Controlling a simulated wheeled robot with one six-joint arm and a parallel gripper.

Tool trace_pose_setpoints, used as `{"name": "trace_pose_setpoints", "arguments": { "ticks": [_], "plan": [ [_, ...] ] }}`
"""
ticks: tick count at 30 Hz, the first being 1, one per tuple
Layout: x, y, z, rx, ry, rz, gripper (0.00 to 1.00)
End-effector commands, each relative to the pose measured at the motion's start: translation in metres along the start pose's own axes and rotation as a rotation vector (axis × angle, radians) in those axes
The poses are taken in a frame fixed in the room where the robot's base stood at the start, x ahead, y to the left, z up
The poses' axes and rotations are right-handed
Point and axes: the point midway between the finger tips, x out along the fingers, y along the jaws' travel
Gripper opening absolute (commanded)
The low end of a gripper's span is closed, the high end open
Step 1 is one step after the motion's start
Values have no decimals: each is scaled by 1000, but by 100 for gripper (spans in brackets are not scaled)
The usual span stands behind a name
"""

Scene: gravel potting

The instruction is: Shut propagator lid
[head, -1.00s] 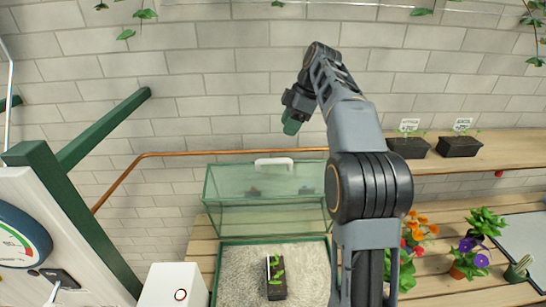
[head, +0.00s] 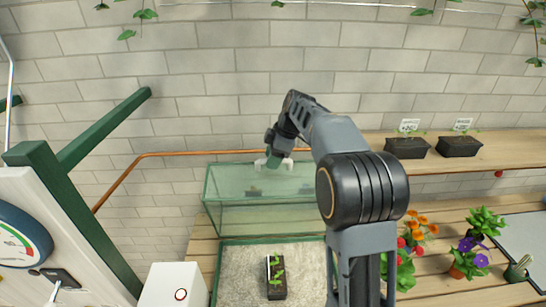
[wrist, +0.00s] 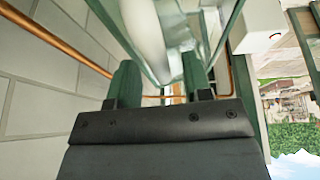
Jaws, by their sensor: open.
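The propagator's clear lid (head: 235,190) stands raised and open at the back of the gravel-filled tray (head: 221,270). Its white handle (head: 288,163) is at the lid's top edge, partly covered by my gripper (head: 273,152) in the head view. In the wrist view, my gripper (wrist: 160,82) has its two green fingers apart. A thick white bar (wrist: 143,28), likely the handle, shows just beyond and between the fingertips. I cannot tell whether they touch it.
A small seedling pot (head: 276,287) stands on the gravel. A white box (head: 172,285) is left of the tray. A copper pipe (head: 150,155) runs along the brick wall. Flowers (head: 415,220) and a shelf with two black pots (head: 407,147) are at the right.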

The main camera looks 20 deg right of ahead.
Motion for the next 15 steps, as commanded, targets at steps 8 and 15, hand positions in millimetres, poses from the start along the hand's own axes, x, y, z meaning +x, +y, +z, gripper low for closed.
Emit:
{"name": "trace_pose_setpoints", "arguments": {
  "ticks": [8, 15],
  "plan": [
    [0, 0, 0, 0, 0, 0, 37],
    [0, 0, 0, 0, 0, 0, 14]
  ]
}}
